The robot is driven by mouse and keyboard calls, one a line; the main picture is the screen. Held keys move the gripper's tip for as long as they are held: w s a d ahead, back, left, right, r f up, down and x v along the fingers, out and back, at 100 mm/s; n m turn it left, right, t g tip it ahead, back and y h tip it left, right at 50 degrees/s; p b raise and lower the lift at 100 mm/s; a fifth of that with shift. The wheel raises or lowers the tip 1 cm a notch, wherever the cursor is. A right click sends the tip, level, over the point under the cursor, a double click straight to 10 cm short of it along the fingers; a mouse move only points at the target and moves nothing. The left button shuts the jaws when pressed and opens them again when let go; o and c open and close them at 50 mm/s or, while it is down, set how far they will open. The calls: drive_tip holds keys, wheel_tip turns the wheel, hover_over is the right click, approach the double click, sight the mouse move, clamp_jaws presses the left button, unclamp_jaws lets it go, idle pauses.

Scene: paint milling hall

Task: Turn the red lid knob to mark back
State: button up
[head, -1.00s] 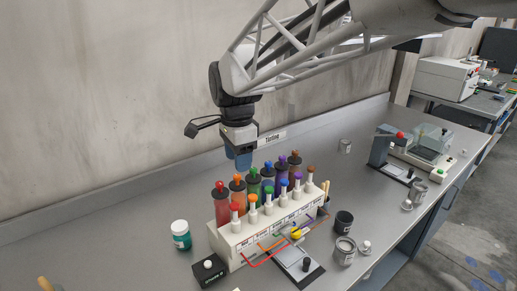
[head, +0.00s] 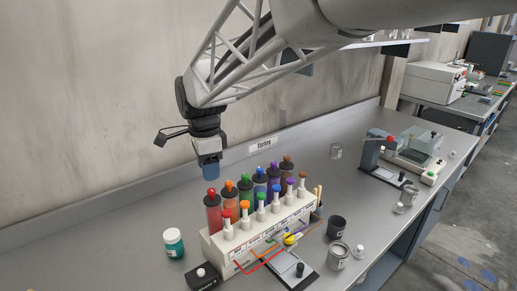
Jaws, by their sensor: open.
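The tinting dispenser (head: 213,243) is a cream block on the bench with two rows of coloured knobs. At its left end stands a red canister (head: 213,218) with a dark lid and a red lid knob (head: 211,192) on top. A second, orange-red knob (head: 226,214) sits on a white valve in front of it. The marks around the lid knob are too small to read. My gripper (head: 210,175) points down, open and empty, with its blue fingers just above the red lid knob in the picture. I see a gap between them, but cannot tell the exact depth.
An orange-topped canister (head: 229,185) stands close to the right of the red one, with several more beyond. A teal jar (head: 174,245) stands at left. A black cup (head: 336,227) and a tin (head: 338,258) stand at right. The wall is close behind.

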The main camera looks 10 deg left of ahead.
sight(211, 190)
drive_tip(key=shift+f, duration=3.3)
drive_tip(key=shift+c, duration=0.3)
clamp_jaws()
drive_tip(key=shift+n, duration=0.4)
